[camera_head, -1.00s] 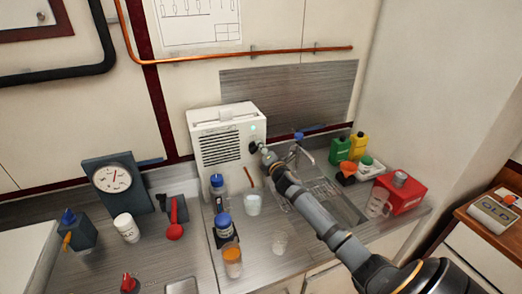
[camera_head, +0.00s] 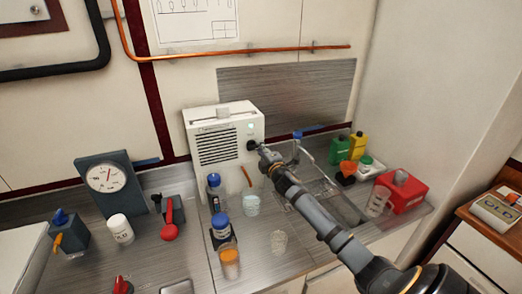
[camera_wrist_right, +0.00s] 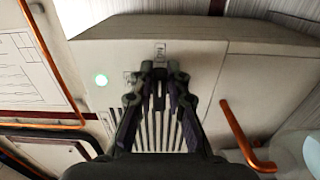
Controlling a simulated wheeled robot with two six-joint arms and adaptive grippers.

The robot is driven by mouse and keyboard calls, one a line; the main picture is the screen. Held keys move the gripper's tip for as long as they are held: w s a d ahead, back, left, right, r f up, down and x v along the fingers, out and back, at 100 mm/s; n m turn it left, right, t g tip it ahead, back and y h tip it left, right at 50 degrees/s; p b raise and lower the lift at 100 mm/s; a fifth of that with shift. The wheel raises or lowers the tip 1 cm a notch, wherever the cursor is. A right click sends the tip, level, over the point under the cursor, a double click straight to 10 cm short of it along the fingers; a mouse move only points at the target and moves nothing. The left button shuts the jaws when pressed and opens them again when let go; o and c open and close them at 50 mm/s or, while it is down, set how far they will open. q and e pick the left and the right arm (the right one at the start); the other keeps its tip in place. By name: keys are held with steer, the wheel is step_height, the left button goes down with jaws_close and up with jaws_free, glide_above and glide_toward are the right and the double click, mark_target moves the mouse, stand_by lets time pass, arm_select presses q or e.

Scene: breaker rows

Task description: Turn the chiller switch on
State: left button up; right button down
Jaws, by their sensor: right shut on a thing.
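The chiller (camera_head: 192,130) is a white box with a dark grille at the back of the counter. My right gripper (camera_head: 261,151) is at the switch. My left gripper is not in view.
A tap (camera_head: 306,155) and sink stand right of the chiller. Blue-capped bottles (camera_head: 214,190) and a clear beaker (camera_head: 251,204) stand in front of it. A gauge (camera_head: 106,178) is at left.

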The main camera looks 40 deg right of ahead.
stand_by(0.3)
steer(key=c, duration=1.3)
jaws_free()
steer(key=v, duration=1.2)
steer(key=shift+d, duration=0.1)
steer(key=shift+f, duration=0.1)
